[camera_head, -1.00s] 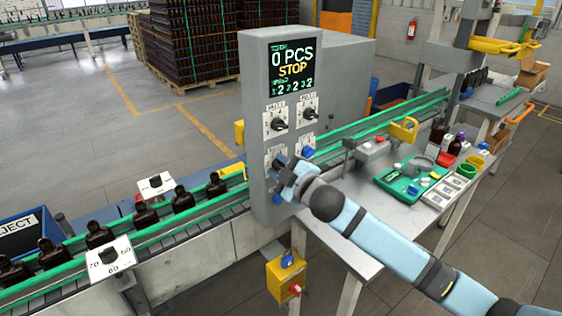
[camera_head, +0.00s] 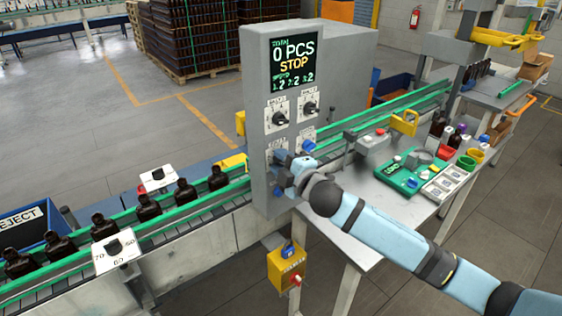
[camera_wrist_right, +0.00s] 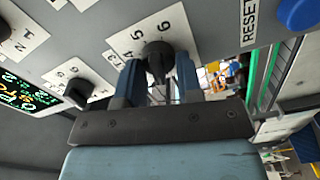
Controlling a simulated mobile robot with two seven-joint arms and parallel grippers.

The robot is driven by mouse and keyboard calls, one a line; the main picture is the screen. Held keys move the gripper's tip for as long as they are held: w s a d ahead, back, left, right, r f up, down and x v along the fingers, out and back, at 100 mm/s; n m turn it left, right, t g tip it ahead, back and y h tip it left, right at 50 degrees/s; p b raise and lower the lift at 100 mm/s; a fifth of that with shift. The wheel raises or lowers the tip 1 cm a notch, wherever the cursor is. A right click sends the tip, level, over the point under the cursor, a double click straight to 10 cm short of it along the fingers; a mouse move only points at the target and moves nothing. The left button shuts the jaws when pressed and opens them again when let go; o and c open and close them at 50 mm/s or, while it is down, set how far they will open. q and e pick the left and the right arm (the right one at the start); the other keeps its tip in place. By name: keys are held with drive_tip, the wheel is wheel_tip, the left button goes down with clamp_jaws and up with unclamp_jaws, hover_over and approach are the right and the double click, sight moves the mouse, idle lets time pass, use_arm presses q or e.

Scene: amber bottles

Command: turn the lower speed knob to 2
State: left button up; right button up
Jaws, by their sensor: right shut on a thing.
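The grey control cabinet (camera_head: 256,130) has a lit display (camera_head: 295,60) reading 0 PCS and STOP, with a small row of digits below. Two black knobs on white number plates, the upper left (camera_head: 279,118) and upper right (camera_head: 310,107), sit under it. My right gripper (camera_head: 281,163) is at the lower left dial, which it mostly hides. In the right wrist view, the right gripper (camera_wrist_right: 156,82) has its fingers on both sides of a black knob (camera_wrist_right: 157,56), shut on it. Its plate (camera_wrist_right: 135,35) shows 4, 5 and 6; the pointer's exact setting is unclear. My left gripper is not in view.
A blue button (camera_head: 308,146) labelled RESET in the wrist view is right of the held knob. A yellow box (camera_head: 288,268) with a red part hangs below. A conveyor (camera_head: 215,198) with brown bottles runs left; a table (camera_head: 385,210) stands right.

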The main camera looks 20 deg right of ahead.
drive_tip(key=o, duration=0.8)
drive_tip(key=shift+s, duration=0.15)
drive_tip(key=shift+s+d+f, duration=0.1)
drive_tip(key=shift+s+d, duration=0.05)
drive_tip(key=shift+s, duration=0.15)
drive_tip(key=shift+b+v, duration=1.75)
drive_tip(key=shift+v, duration=4.7)
